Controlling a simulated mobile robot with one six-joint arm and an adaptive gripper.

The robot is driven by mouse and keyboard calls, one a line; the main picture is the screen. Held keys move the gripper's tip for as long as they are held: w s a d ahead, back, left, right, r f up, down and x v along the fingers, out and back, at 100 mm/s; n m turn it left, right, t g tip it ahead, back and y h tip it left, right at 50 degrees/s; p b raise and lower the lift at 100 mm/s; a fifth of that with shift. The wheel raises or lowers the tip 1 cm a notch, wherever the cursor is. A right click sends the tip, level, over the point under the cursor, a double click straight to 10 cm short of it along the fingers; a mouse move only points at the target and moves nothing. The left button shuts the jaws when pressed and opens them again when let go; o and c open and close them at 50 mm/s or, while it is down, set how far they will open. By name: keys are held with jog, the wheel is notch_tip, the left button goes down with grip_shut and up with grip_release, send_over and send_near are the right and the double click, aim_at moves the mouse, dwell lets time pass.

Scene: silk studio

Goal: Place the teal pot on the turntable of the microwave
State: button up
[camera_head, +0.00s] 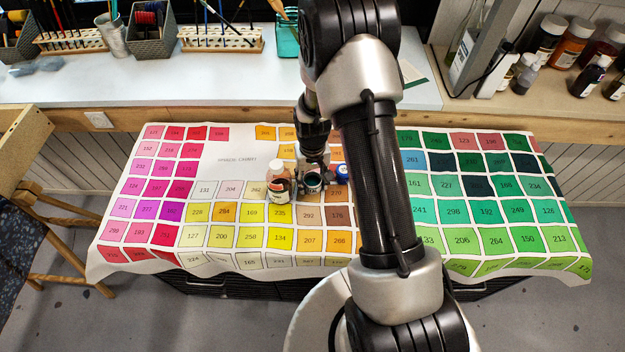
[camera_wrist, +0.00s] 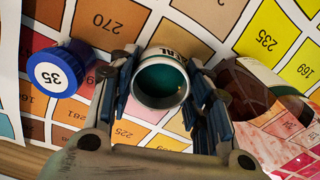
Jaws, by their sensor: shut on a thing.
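The teal pot (camera_wrist: 163,78) is a small white-walled round pot with teal paint inside and dark lettering on its side. In the wrist view it sits between the two fingers of my gripper (camera_wrist: 165,92), which is shut on it. In the head view the pot (camera_head: 313,181) shows below my gripper (camera_head: 314,186), over the color chart cloth, partly hidden by the fingers. I cannot tell whether it touches the cloth. No microwave or turntable is in view.
The chart cloth (camera_head: 230,165) is otherwise clear. A shelf with brush racks (camera_head: 222,40) and bottles (camera_head: 575,40) lies behind.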

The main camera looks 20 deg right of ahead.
jog(key=shift+f, duration=0.2)
jog(key=o, duration=1.1)
jog(key=shift+r, duration=0.15)
